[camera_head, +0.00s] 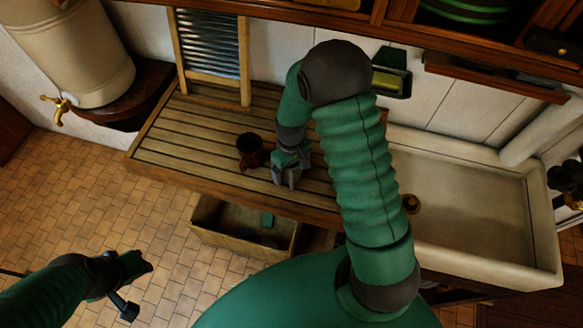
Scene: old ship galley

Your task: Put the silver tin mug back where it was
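I cannot make out a silver tin mug in the head view. A dark reddish-brown mug (250,149) stands upright on the slatted wooden drainboard (185,140). My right gripper (287,178) is low over the drainboard, just right of this mug. It points down, and its grey fingers are small and partly merged with the wrist, so I cannot tell whether they are open or hold anything. My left gripper (135,287) is at the lower left over the tiled floor, well away from the drainboard. Its finger opening is unclear.
A washboard (212,57) leans at the back of the drainboard. A pale sink (475,205) lies to the right, partly behind my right arm. A wooden crate (215,235) with a small green item sits below. A soap holder (392,75) hangs on the wall. A shelf overhangs the back.

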